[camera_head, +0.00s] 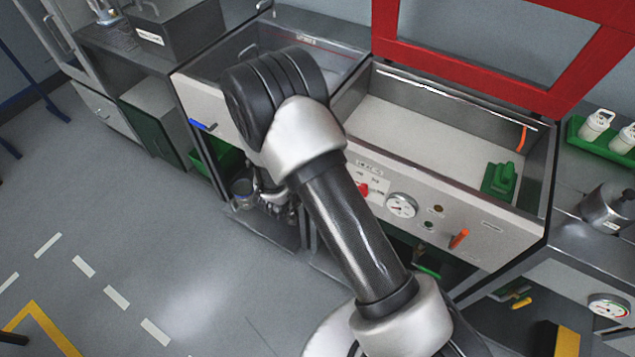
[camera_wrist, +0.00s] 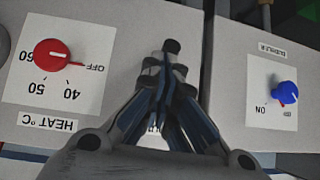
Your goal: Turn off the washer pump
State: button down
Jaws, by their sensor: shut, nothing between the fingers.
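In the head view my gripper (camera_head: 272,207) is low before the units, partly hidden by my arm.
The head view shows a left basin with a blue handle (camera_head: 203,125) and a right basin with an open red-framed lid (camera_head: 470,60). The right front panel carries a red knob (camera_head: 362,188), a gauge (camera_head: 402,206) and an orange lever (camera_head: 459,239).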

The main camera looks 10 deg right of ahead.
jog(key=shift+w+f, duration=0.25)
jog(key=shift+w, duration=0.1)
jog(key=shift+s+r, duration=0.25)
jog(key=shift+w+d, duration=0.1)
jog(key=shift+w, duration=0.2)
jog(key=shift+w+d+r, duration=0.15)
jog(key=shift+w+d, duration=0.2)
jog(key=shift+d, duration=0.1)
jog(key=shift+p, duration=0.3)
